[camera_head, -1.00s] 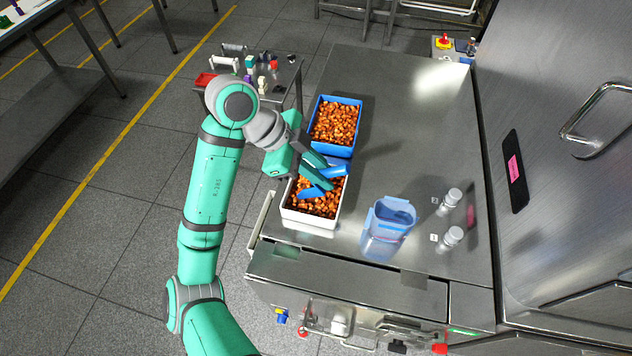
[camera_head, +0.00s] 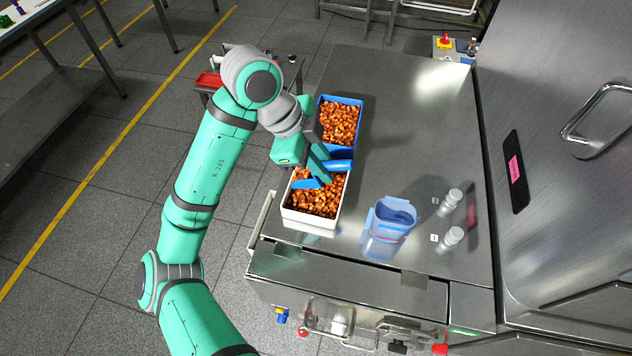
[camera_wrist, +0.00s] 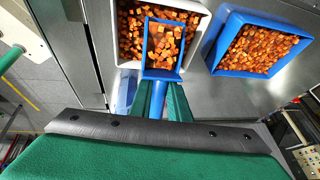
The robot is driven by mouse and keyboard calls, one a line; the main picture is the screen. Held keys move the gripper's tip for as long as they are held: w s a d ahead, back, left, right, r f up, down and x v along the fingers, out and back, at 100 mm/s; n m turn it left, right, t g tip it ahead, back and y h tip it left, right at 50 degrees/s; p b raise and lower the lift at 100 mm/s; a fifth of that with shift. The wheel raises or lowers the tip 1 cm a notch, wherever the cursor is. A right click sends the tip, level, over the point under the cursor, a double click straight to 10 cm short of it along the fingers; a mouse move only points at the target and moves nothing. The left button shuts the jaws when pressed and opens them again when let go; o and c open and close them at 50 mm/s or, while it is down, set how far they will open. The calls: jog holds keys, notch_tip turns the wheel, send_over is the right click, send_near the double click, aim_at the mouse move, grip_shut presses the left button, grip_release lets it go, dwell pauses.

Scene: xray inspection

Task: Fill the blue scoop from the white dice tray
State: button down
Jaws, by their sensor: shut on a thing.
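The white dice tray (camera_head: 309,224) stands at the near left of the steel table, full of orange-brown dice. My gripper (camera_head: 325,172) is shut on the handle of the blue scoop (camera_head: 307,184) above the tray's far end. In the wrist view my gripper (camera_wrist: 166,100) holds the scoop (camera_wrist: 149,50) over the white tray (camera_wrist: 188,56). Orange dice show inside the scoop's blue rim. The exact height of the scoop against the dice is hard to tell.
A blue tray (camera_head: 359,125) of similar dice stands just behind the white tray. A translucent blue container (camera_head: 388,228) stands to the right, with two white-capped bottles (camera_head: 452,238) (camera_head: 453,198) beyond it. The table's middle is clear.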

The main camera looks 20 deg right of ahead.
aim_at(340, 161)
jog(key=shift+r+t+y, duration=0.4)
jog(key=shift+r+y, duration=0.3)
jog(key=shift+r, duration=0.25)
jog(key=shift+s+d+r+t+y, duration=0.45)
jog(key=shift+d+r+y, duration=0.2)
jog(key=shift+r, duration=0.15)
jog(key=shift+s+d+r+t+y, duration=0.45)
jog(key=shift+d+r+y, duration=0.15)
jog(key=shift+r, duration=0.2)
